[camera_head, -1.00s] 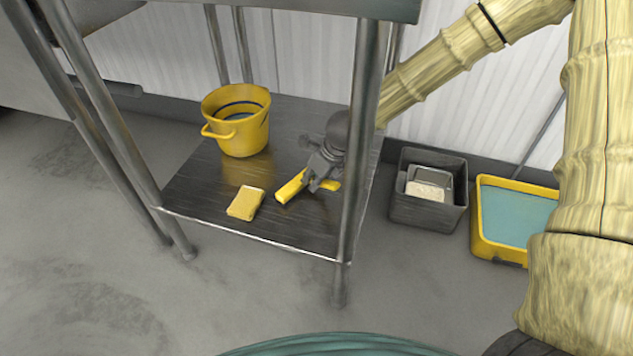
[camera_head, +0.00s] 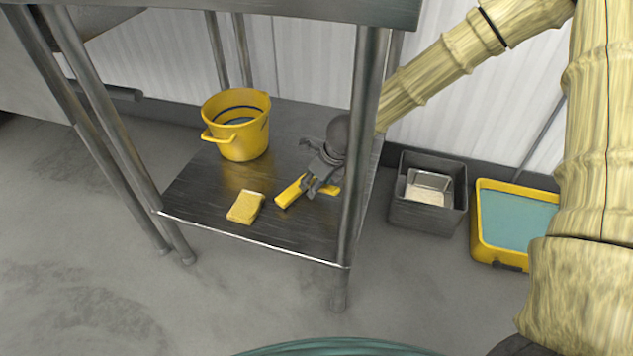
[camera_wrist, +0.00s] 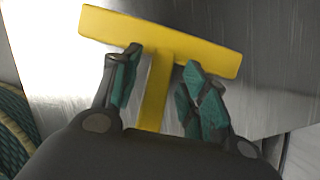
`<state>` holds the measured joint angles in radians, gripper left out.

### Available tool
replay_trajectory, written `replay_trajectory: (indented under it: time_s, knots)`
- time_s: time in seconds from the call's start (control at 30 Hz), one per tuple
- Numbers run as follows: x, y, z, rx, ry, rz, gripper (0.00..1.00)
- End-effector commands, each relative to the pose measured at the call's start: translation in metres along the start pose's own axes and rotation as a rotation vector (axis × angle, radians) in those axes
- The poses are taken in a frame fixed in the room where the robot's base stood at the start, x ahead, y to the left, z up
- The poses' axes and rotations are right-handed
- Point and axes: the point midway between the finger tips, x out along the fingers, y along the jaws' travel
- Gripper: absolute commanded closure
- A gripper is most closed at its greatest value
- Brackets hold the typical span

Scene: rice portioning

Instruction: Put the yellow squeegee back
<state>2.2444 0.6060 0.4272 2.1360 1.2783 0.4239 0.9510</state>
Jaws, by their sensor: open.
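The yellow squeegee (camera_head: 290,193) lies on the metal lower shelf (camera_head: 210,190) of the steel table, between the yellow sponge and the right front leg. My gripper (camera_head: 312,185) is low over it, partly hiding it. In the wrist view the squeegee (camera_wrist: 160,42) shows as a T, its wide head beyond the fingertips and its handle running back between them. My gripper (camera_wrist: 160,72) is open, with one finger on each side of the handle and gaps showing. The handle's far end is hidden behind the gripper body.
A yellow sponge (camera_head: 245,207) lies left of the squeegee, and a yellow bucket (camera_head: 240,148) stands behind it. The table leg (camera_head: 358,140) is close to my gripper. A grey bin (camera_head: 425,212) and a yellow tub (camera_head: 482,245) stand on the floor at right.

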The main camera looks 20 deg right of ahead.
Motion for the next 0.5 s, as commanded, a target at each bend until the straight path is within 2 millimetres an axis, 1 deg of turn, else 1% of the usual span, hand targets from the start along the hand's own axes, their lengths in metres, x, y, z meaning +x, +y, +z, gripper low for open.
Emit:
replay_trajectory:
  time_s: [0.03, 0.5]
  knots:
    - [-0.009, 0.000, 0.002, 0.000, -0.001, -0.001, 0.56]
    - [-0.088, 0.000, 0.002, -0.001, -0.001, 0.000, 0.56]
